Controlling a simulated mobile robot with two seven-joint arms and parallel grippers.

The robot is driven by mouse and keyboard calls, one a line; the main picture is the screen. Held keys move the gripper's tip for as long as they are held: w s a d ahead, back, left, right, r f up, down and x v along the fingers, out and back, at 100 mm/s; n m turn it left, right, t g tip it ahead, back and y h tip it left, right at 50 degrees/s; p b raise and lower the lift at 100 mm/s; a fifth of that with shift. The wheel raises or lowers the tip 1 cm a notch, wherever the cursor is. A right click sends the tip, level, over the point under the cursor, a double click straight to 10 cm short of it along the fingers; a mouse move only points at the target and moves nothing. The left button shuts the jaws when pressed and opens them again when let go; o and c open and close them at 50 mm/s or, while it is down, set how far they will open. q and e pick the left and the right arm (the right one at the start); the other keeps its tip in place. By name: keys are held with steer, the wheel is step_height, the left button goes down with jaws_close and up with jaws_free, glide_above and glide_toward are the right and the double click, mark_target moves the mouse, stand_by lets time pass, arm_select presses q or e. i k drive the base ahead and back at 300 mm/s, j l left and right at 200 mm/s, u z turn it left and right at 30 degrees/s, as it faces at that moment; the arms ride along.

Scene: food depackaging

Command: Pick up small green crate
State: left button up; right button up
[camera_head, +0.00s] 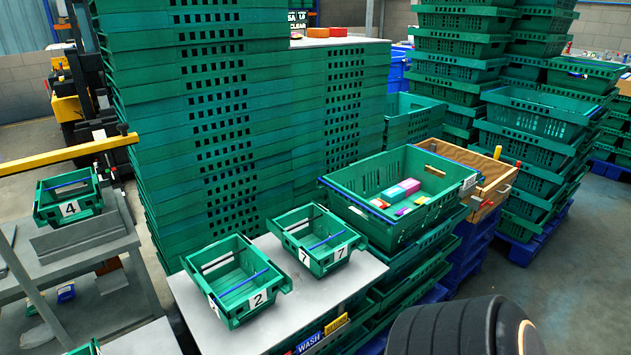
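Two small green crates sit side by side on a light grey table (325,289). The nearer one, marked 2 (217,277), looks empty and has a blue bar across it. The other, marked 7 (295,225), stands behind and to its right, also empty with a blue bar. A third small green crate marked 4 (65,214) sits on a grey rack at the left. Part of another green crate (85,349) shows at the bottom left edge. A dark rounded part of my own body fills the bottom right. Neither gripper is in view.
A large green crate (345,203) with colourful packages (400,192) stands on stacked crates right of the table. A wooden box (470,155) is beside it. Tall green crate stacks (225,110) rise behind the table. A yellow bar (70,153) crosses the left. Floor is open at right.

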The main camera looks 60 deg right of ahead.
mark_target(325, 259)
steer(key=k+l, duration=0.1)
steer(key=l, duration=0.5)
steer(key=l+u, duration=0.1)
steer(key=l, duration=0.5)
steer(key=k+l, duration=0.15)
steer(key=l, duration=0.45)
